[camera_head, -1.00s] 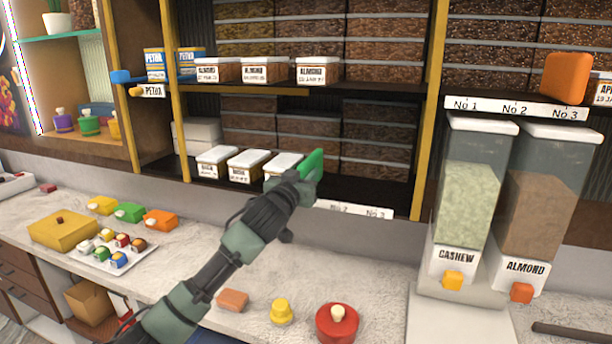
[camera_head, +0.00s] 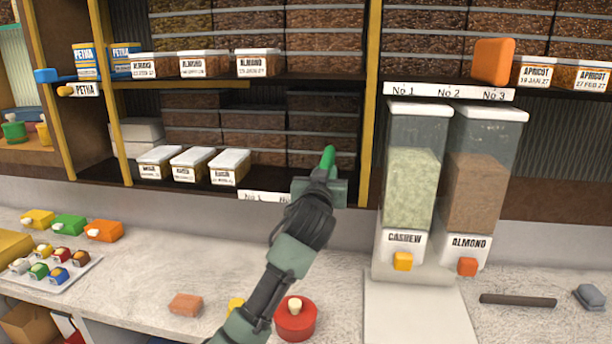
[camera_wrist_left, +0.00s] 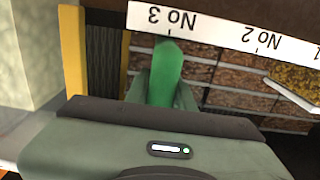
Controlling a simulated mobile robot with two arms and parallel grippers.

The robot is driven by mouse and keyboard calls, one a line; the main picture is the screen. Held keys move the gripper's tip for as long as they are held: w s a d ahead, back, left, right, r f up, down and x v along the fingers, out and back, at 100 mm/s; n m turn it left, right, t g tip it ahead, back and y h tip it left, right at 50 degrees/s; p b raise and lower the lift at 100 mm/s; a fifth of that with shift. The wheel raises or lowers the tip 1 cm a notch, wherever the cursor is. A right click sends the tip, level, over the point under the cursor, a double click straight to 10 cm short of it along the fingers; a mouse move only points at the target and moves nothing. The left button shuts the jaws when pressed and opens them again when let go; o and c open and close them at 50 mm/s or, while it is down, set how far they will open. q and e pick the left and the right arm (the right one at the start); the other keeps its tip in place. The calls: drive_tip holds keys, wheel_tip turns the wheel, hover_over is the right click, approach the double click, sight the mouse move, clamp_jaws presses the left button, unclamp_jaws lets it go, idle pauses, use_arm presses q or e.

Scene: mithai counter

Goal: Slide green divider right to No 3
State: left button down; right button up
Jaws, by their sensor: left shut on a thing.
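The green divider (camera_head: 328,158) stands at the front edge of the lower shelf, near its right end. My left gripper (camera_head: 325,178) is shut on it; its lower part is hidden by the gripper. In the left wrist view the divider (camera_wrist_left: 167,68) rises from between the fingers (camera_wrist_left: 165,92). There the view is upside down, and the divider lines up with the "No 3" mark on the white label strip (camera_wrist_left: 215,28). In the head view the strip (camera_head: 262,197) shows "No 1", and its right part is hidden behind my gripper. My right gripper is not in view.
Several white-lidded boxes (camera_head: 190,163) stand left of the divider on the lower shelf. A yellow post (camera_head: 370,110) is close on the right. Cashew (camera_head: 409,170) and almond (camera_head: 475,180) dispensers stand beyond it. An orange divider (camera_head: 493,61) is on the upper right shelf.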

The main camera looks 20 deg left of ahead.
use_arm(q)
drive_tip(key=shift+d, duration=0.3)
drive_tip(key=shift+a+f, duration=0.1)
drive_tip(key=c, duration=1.3)
unclamp_jaws()
drive_tip(key=shift+o, duration=0.5)
drive_tip(key=shift+w+d, duration=0.1)
drive_tip(key=shift+d, duration=0.15)
